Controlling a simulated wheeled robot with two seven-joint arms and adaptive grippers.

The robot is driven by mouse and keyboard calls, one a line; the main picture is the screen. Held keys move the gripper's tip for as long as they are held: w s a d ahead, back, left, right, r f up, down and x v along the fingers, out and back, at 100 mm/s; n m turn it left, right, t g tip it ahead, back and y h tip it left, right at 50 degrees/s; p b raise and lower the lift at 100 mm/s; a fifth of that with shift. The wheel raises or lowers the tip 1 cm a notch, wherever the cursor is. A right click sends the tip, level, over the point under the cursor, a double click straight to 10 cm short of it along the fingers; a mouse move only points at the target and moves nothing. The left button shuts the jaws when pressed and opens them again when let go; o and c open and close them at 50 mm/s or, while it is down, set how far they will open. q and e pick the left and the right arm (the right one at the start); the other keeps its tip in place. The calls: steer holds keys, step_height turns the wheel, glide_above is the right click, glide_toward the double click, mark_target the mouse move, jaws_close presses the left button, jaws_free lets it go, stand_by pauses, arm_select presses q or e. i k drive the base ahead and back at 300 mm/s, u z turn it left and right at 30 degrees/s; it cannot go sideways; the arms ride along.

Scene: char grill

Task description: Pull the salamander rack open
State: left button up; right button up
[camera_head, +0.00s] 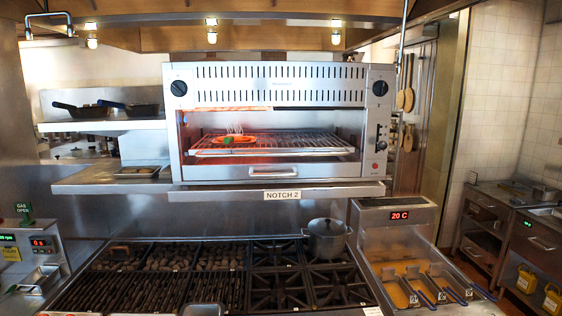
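The salamander (280,88) is a stainless steel box grill on a shelf in the upper middle of the head view. Its wire rack (300,141) sits inside the open front, under a partly glowing orange heating element (226,109). An orange dish (235,139) with something green on it rests on the left part of the rack. A pale handle (273,174) is on the strip below the rack. Neither of my grippers is in the head view.
A char grill (135,290) and burners (280,286) lie below, with a lidded pot (326,239) at the back right. A fryer (420,275) with blue-handled baskets stands right. A "NOTCH 2" label (282,195) hangs on the shelf edge. Pans (85,110) sit on the left shelf.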

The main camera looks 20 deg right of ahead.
mark_target(272, 141)
steer(key=u, duration=0.5)
steer(key=i, duration=0.9)
steer(key=z, duration=0.45)
